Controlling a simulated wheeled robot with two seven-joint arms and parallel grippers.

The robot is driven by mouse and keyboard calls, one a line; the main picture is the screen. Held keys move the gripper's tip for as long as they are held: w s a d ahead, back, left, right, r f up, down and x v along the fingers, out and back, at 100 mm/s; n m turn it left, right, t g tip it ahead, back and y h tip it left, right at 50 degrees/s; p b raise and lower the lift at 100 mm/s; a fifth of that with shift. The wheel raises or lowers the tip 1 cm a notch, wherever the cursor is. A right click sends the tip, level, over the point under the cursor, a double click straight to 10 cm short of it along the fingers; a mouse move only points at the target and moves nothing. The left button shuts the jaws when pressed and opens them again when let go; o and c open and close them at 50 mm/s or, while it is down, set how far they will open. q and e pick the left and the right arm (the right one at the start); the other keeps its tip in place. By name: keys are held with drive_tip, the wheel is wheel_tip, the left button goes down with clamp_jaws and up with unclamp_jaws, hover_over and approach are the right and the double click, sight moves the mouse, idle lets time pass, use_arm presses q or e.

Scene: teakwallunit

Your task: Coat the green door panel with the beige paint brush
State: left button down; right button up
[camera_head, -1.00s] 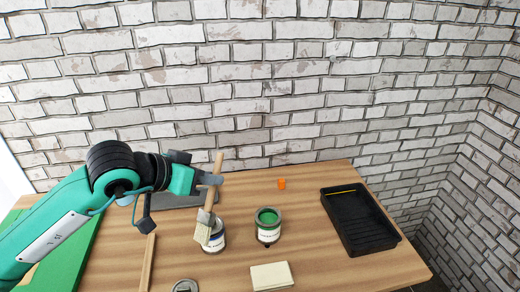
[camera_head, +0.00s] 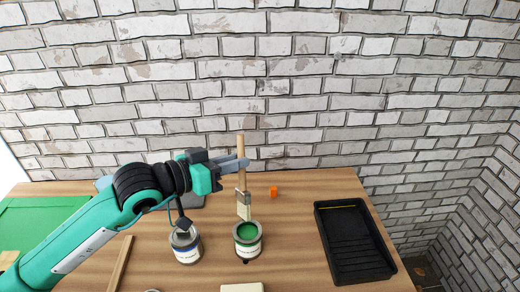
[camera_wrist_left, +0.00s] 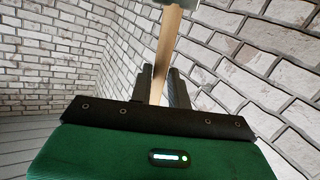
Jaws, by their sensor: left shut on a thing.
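My left gripper (camera_head: 238,164) is shut on the wooden handle of the beige paint brush (camera_head: 241,190). The brush hangs upright with its pale bristles down, at the back rim of the open can of green paint (camera_head: 248,238). I cannot tell whether the bristles touch the can. In the left wrist view the handle (camera_wrist_left: 166,45) runs up between the gripper's fingers (camera_wrist_left: 166,90); the bristles are out of sight there. The green door panel (camera_head: 38,222) lies flat at the left of the table, partly hidden by my left arm. My right gripper is not in view.
A second can (camera_head: 186,248) with a blue-striped label stands left of the green paint. A black paint tray (camera_head: 328,215) lies at the right, a small orange block (camera_head: 273,191) behind. A wooden strip (camera_head: 120,265) lies between panel and cans. A brick wall (camera_head: 300,80) rises behind.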

sight(237, 189)
use_arm(q)
drive_tip(key=shift+w+d+f, duration=0.2)
drive_tip(key=shift+w+d, duration=0.1)
drive_tip(key=shift+d, duration=0.15)
drive_tip(key=shift+s+a+f, duration=0.2)
drive_tip(key=shift+a+f, duration=0.05)
drive_tip(key=shift+f, duration=0.7)
wheel_tip(237, 189, down, 3)
drive_tip(key=shift+w+d+r, duration=0.1)
drive_tip(key=shift+r, duration=0.1)
drive_tip(key=shift+f+b, duration=0.2)
drive_tip(key=shift+b, duration=0.35)
drive_tip(key=shift+f+b, duration=0.4)
drive_tip(key=shift+b, duration=0.15)
drive_tip(key=shift+f+b, duration=0.65)
drive_tip(key=shift+b, duration=0.3)
drive_tip(key=shift+f+b, duration=0.7)
drive_tip(key=shift+b, duration=0.25)
drive_tip(key=shift+f+b, duration=0.25)
drive_tip(key=shift+b, duration=0.1)
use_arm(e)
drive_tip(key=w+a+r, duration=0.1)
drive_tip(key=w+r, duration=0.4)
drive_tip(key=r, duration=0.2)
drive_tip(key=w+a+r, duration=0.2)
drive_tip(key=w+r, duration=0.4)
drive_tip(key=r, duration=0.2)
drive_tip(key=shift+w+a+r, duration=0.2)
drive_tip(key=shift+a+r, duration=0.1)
